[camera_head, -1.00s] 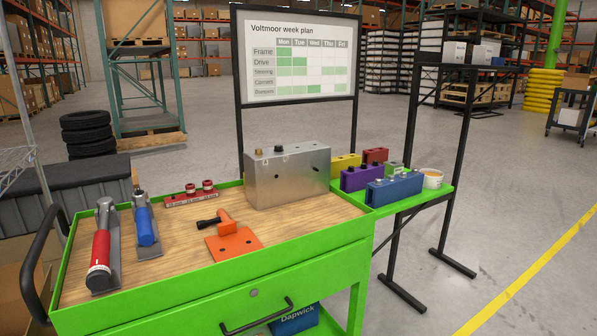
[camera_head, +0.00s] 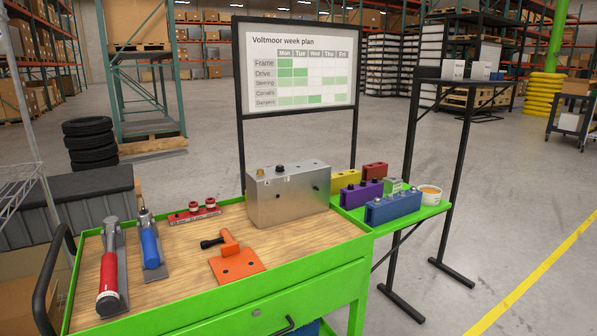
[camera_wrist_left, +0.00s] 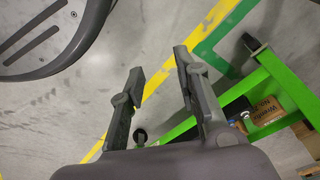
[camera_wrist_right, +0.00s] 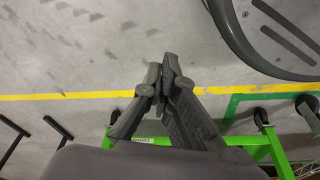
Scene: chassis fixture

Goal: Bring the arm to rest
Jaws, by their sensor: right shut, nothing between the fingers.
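My left gripper (camera_wrist_left: 158,75) shows in the left wrist view with its two fingers apart and nothing between them. It hangs over the grey floor, with the green cart frame (camera_wrist_left: 285,90) to its right. My right gripper (camera_wrist_right: 163,68) shows in the right wrist view with its fingertips together and nothing held. It is above the floor and a yellow line (camera_wrist_right: 60,96), with the green cart frame (camera_wrist_right: 262,142) below it in the picture. Neither gripper shows in the head view.
A green cart (camera_head: 290,277) carries a metal block (camera_head: 288,194), an orange fixture (camera_head: 236,264), a red tool (camera_head: 109,278) and a blue tool (camera_head: 150,246). A side shelf (camera_head: 415,213) holds coloured blocks and a white cup (camera_head: 429,194). Open floor (camera_head: 500,200) lies to the right.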

